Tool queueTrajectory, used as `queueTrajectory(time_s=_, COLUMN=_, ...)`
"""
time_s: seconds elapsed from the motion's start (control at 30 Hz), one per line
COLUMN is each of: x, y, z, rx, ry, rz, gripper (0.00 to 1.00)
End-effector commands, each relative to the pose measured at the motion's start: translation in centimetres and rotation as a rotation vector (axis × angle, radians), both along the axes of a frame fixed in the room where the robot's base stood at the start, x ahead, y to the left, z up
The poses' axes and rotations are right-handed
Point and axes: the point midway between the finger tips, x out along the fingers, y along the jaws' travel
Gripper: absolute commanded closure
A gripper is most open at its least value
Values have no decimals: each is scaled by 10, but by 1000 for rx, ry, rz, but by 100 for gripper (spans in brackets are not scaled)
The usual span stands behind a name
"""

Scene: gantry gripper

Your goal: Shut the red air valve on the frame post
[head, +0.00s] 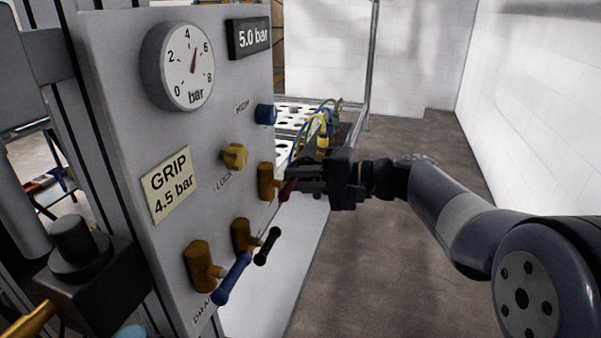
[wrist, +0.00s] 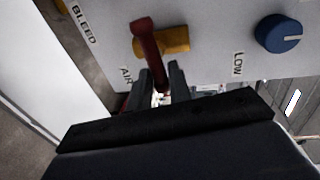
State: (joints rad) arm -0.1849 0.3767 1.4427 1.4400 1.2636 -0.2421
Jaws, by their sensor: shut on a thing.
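The red air valve has a brass body (head: 266,181) on the grey panel and a red lever (head: 286,190). In the wrist view the red lever (wrist: 148,42) crosses in front of the brass body (wrist: 176,40), beside a label reading AIR. My gripper (head: 292,182) reaches in from the right and is shut on the red lever. In the wrist view my gripper's two dark fingers (wrist: 159,78) stand on either side of the lever's lower end. The fingers partly hide that end.
Below are a blue-lever valve (head: 233,278) and a black-lever valve (head: 267,246). A yellow knob (head: 235,156) and a blue knob (head: 265,114) sit above. The round gauge (head: 181,65) points near 5; the display (head: 249,38) reads 5.0 bar. Open floor lies right of the panel.

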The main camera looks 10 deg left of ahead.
Motion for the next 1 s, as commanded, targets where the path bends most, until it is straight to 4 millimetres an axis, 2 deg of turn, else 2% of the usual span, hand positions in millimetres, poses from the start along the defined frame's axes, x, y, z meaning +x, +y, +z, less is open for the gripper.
queueTrajectory(time_s=0.67, x=1, y=0, z=-3, rx=2, ry=57, rz=-1, gripper=100)
queueTrajectory(time_s=0.7, x=0, y=0, z=-3, rx=2, ry=57, rz=-1, gripper=78)
queueTrajectory(time_s=0.87, x=0, y=0, z=-2, rx=3, ry=56, rz=-1, gripper=65)
queueTrajectory(time_s=1.0, x=0, y=0, z=-2, rx=3, ry=55, rz=-1, gripper=64)
